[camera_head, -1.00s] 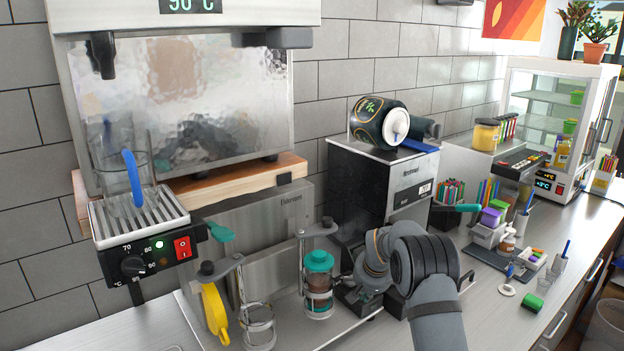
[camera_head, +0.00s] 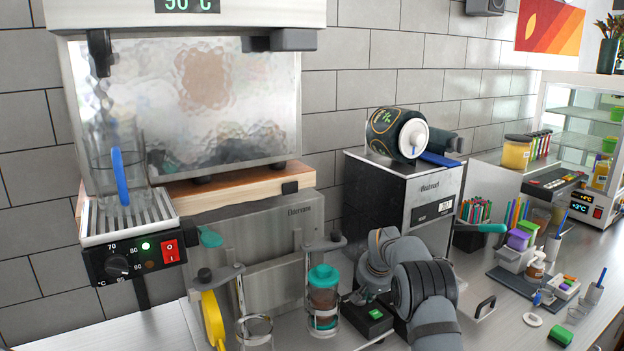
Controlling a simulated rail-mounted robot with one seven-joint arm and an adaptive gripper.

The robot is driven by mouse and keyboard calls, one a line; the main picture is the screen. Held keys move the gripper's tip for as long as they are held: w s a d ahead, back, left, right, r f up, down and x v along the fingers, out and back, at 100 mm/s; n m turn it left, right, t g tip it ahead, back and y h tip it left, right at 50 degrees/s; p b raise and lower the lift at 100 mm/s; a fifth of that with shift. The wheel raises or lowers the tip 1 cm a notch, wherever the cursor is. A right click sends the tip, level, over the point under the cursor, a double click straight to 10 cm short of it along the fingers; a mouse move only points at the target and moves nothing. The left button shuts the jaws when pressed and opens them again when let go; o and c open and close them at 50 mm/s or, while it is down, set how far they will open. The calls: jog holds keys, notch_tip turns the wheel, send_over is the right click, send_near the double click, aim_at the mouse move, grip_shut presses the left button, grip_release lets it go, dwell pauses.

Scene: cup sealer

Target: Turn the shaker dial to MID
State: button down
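The likely shaker is a black and steel box (camera_head: 400,190) right of the centre. A dark drum (camera_head: 388,133) with a white round face (camera_head: 413,139) lies on top of it. I cannot make out a dial marked MID on it. My grey arm stands in front of the box's lower part, bent downward. My gripper's fingers cannot be told apart from the dark parts behind the arm. A small black unit with a green mark (camera_head: 374,313) sits low, just left of my arm.
A temperature dial (camera_head: 118,265) and red switch (camera_head: 169,251) are on the left heater. A teal-lidded jar (camera_head: 323,297) and yellow-handled holder (camera_head: 213,318) stand left of my arm. Pens, small tubs and a display cabinet (camera_head: 590,125) fill the right counter.

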notch_tip(320, 180, down, 2)
jog(key=shift+a+f+b, duration=0.15)
jog(key=shift+f+b, duration=0.05)
jog(key=shift+b, duration=0.55)
jog(key=shift+r, duration=0.1)
jog(key=shift+w+a+p, duration=0.2)
jog(key=shift+w+p, duration=0.35)
jog(key=shift+p, duration=0.3)
dwell(0.5)
jog(key=shift+s+a+b, duration=0.1)
jog(key=shift+a+b, duration=0.2)
jog(key=shift+b, duration=0.2)
jog(key=shift+a, duration=0.65)
jog(key=shift+a, duration=0.1)
jog(key=shift+s+a+b, duration=0.1)
jog(key=shift+s+b, duration=0.15)
jog(key=shift+b, duration=0.7)
